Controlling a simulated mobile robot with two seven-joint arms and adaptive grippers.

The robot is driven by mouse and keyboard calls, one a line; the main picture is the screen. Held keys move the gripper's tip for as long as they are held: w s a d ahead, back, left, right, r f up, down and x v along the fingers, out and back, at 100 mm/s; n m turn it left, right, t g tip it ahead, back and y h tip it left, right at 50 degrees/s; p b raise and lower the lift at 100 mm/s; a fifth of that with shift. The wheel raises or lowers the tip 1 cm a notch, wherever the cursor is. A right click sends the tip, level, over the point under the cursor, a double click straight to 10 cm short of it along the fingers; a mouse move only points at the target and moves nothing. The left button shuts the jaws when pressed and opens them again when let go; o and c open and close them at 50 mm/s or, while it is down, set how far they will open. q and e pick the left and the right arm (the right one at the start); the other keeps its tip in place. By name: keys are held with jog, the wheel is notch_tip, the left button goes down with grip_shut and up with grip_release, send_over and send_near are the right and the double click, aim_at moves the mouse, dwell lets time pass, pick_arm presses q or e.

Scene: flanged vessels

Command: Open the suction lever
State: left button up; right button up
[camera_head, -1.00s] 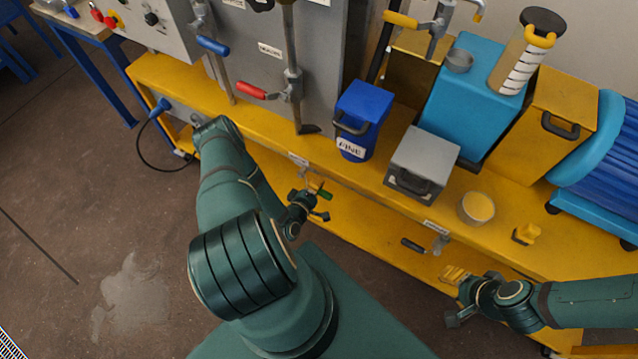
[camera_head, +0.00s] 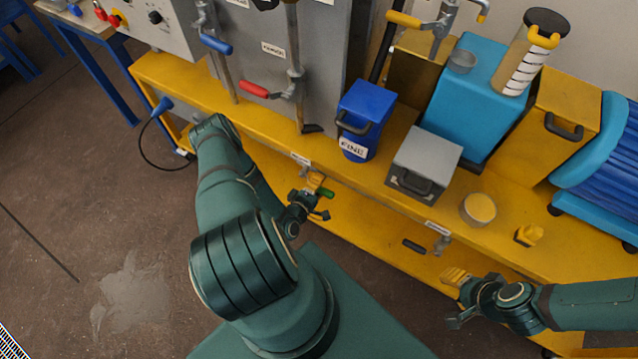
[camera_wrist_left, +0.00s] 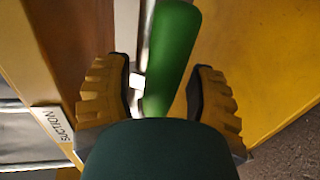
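The suction lever has a green handle (camera_head: 327,193) under the front edge of the yellow bench. In the left wrist view the green handle (camera_wrist_left: 172,55) is large, with a metal stem beside it. The near end of the handle is hidden behind the dark green gripper body. In the head view my left gripper (camera_head: 316,187) is at the lever, partly hiding it. My right gripper (camera_head: 456,283) is far right of it; its finger gap is unclear.
A SUCTION label (camera_wrist_left: 52,126) is on the edge left of the handle. Another lever with a black handle (camera_head: 414,247) is on the bench front. A blue box (camera_head: 364,110), a grey box (camera_head: 424,160) and a yellow-filled cup (camera_head: 478,209) stand on the bench (camera_head: 345,178).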

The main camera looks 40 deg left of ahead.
pick_arm(q)
jog(key=v, duration=1.2)
jog(key=shift+f, duration=0.1)
dwell(0.5)
